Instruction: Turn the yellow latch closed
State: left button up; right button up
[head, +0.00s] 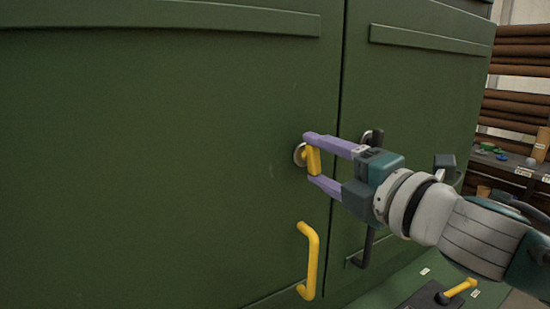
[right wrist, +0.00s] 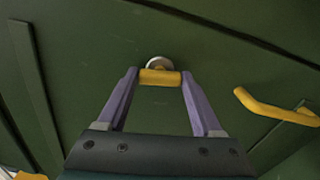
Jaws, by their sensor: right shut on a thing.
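The yellow latch (head: 313,161) sits on a round silver base on the green cabinet door, left of the seam between the two doors. My right gripper (head: 308,156) has its purple fingers around the latch, one above and one below in the head view. The right wrist view shows the latch (right wrist: 160,77) lying across between the two fingertips, its ends against them. The silver base (right wrist: 159,63) shows just beyond it. My left gripper is not in view.
A yellow door handle (head: 311,262) stands out below the latch. A black latch and black handle (head: 362,249) are on the right door. At lower right is a panel with a yellow lever (head: 460,287). A workbench (head: 515,168) with small items stands at the far right.

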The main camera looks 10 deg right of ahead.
jog(key=shift+m, duration=0.6)
jog(key=o, duration=1.4)
jog(key=shift+c, duration=0.2)
jog(key=b+v, duration=0.1)
jog(key=v, duration=0.9)
jog(key=shift+b, duration=0.4)
